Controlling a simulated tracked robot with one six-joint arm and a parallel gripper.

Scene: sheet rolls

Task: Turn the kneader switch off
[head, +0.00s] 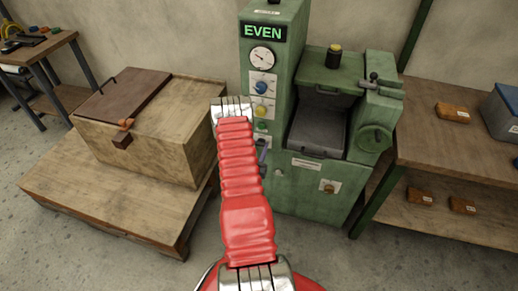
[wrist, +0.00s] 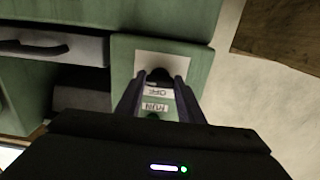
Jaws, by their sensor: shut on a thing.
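The green kneader (head: 318,190) stands against the wall in the head view, with a display reading EVEN (head: 263,32). Its switch shows in the wrist view as a dark knob (wrist: 159,75) on a pale plate. One label beside it reads OFF (wrist: 157,91) upside down; a second label (wrist: 155,107) is hard to read. My gripper (wrist: 159,84) is shut on the knob, one finger on each side. In the head view my gripper (head: 263,150) is close to the front panel, largely hidden by my red arm. The switch's exact setting cannot be told.
A gauge (head: 262,57), a blue knob (head: 262,88) and a yellow knob (head: 261,109) sit on the panel above. A wooden chest (head: 165,145) stands on a low platform at left. A wooden bench (head: 455,152) stands at right.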

